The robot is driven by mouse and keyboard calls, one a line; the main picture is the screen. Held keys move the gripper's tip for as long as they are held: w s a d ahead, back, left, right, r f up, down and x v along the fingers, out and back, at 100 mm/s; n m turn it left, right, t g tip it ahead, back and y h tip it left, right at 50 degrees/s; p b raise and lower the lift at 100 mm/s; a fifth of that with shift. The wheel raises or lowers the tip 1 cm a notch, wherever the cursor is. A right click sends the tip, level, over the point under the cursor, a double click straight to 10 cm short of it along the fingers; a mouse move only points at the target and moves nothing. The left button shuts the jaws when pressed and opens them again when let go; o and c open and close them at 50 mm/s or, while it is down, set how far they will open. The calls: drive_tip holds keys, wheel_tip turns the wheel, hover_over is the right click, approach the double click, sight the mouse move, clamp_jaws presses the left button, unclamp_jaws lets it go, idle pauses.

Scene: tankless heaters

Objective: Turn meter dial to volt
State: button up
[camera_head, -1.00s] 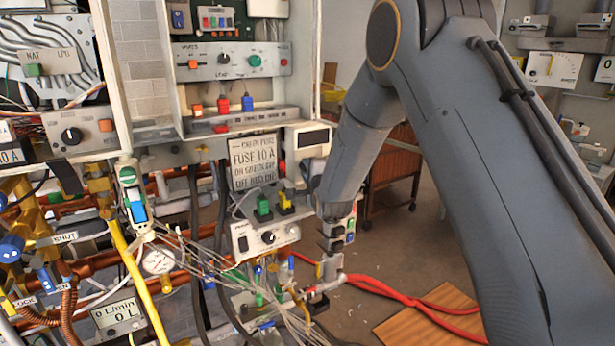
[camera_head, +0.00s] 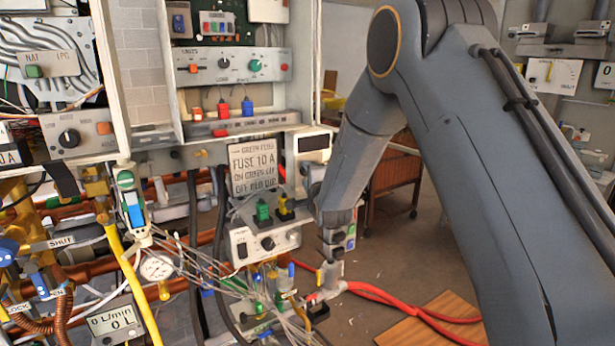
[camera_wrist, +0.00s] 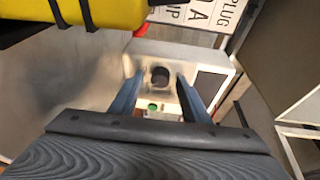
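The meter is a white box with a dark display (camera_head: 312,142), mounted to the right of the paper sign in the head view. My arm covers its lower part there. In the wrist view the meter's pale face (camera_wrist: 187,55) shows a round black dial (camera_wrist: 160,75) and a dark display (camera_wrist: 211,86) to the right of it. My gripper (camera_wrist: 158,84) is open, with one blue-grey finger on each side of the dial in the picture. I cannot tell whether the fingers touch it. The dial's pointer and markings are not readable. A small green spot shows below the dial.
A yellow plug (camera_head: 285,207) and a green plug (camera_head: 262,212) stand left of my wrist; a large yellow body (camera_wrist: 95,12) is close in the wrist view. The sign (camera_head: 253,165) hangs beside the meter. Red hoses (camera_head: 400,297) lie below.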

drive_tip(key=shift+b+v, duration=1.05)
drive_tip(key=shift+v, duration=2.85)
drive_tip(key=shift+d, duration=0.1)
